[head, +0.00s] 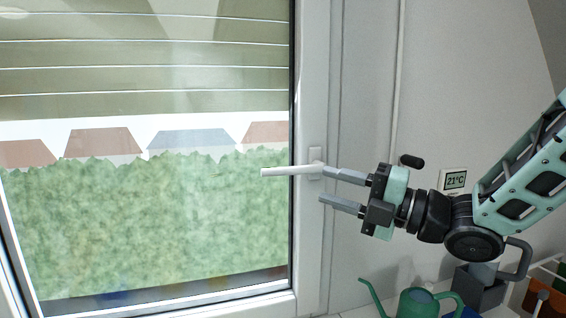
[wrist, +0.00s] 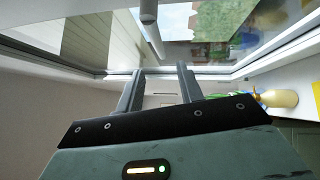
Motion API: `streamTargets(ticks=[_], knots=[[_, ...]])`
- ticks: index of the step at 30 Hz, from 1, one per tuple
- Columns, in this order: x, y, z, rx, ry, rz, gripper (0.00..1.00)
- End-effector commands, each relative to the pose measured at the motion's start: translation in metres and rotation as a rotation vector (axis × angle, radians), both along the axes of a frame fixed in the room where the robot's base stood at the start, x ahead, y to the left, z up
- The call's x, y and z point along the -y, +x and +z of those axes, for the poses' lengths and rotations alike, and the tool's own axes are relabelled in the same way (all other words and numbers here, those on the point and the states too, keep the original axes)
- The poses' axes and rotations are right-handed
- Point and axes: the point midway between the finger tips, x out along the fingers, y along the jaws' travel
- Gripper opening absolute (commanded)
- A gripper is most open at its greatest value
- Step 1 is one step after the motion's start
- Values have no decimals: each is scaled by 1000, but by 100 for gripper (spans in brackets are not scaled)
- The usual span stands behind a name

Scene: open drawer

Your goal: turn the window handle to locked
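The white window handle (head: 290,171) is on the right stile of the window frame. Its lever lies about level and points left over the glass. Its base plate (head: 315,160) stands upright on the frame. My gripper (head: 323,185) is open, with its fingers pointing left at the frame. The upper fingertip is at the handle's base end in the picture; I cannot tell if they touch. The lower finger is below the lever, with nothing seen between the fingers. In the wrist view, the open gripper (wrist: 160,72) is empty and a white rod, likely the handle (wrist: 148,12), shows beyond the fingertips.
A green watering can (head: 416,303) and a dark grey container (head: 478,287) stand below my wrist. A thermostat (head: 453,180) reading 21°C is on the wall behind my arm. A blind (head: 140,60) covers the upper glass. The space in front of the pane is clear.

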Motion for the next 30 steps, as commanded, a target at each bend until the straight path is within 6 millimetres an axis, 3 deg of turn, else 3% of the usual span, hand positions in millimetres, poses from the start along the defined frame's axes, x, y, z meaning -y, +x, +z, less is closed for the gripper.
streamTargets(ticks=[6, 15, 29, 30], knots=[[-42, 21, 11, -3, 1, 4, 37], [-83, 45, 15, -2, 0, 0, 37], [-93, 50, 14, -1, -1, -1, 37], [-93, 50, 14, -1, -1, -1, 29]])
